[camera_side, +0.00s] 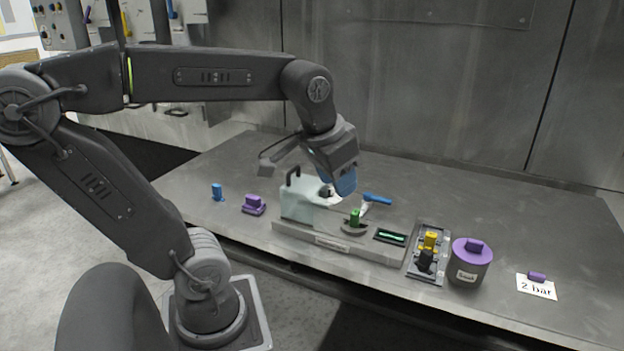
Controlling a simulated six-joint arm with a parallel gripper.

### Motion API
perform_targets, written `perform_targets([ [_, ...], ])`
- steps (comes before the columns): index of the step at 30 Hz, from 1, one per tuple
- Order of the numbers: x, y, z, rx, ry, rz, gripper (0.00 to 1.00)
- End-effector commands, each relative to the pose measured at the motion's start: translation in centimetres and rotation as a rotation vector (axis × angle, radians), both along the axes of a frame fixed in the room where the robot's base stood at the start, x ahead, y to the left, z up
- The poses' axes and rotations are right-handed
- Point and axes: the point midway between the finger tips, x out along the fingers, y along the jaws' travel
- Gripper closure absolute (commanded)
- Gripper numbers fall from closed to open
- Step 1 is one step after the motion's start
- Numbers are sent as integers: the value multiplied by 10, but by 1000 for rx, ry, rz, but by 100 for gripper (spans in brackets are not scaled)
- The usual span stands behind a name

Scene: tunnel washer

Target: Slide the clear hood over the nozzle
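The clear hood (302,204) is a pale see-through box with a black handle on its top left. It stands on the left part of a long grey base (340,245). My gripper (343,186) points down just above and behind the hood's right end, with a small dark knob beside its blue fingers. It is apart from the black handle. Its fingers overlap in this view, so I cannot tell whether they are open or hold anything. The nozzle is not clearly made out; a green-topped part (354,217) stands in a dark round seat right of the hood.
A blue-handled piece (376,198) lies behind the base. A tray with yellow and black pieces (428,252), a purple-lidded pot (470,262) and a "2 bar" card (537,287) are to the right. Blue (217,192) and purple (254,204) pieces are left. The back right bench is clear.

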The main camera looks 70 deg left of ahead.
Motion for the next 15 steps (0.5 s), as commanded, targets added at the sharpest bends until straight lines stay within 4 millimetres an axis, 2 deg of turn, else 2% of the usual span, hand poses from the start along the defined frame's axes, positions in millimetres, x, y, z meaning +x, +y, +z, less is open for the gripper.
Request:
perform_targets([
  [1, 13, 29, 10, 4, 52, 88, 62],
  [3, 24, 68, 22, 7, 124, 198, 62],
  [6, 31, 123, 34, -1, 220, 346, 62],
  [9, 29, 171, 42, -17, 298, 469, 62],
  [12, 23, 204, 46, -32, 351, 554, 62],
  [15, 18, 221, 47, -43, 380, 599, 62],
])
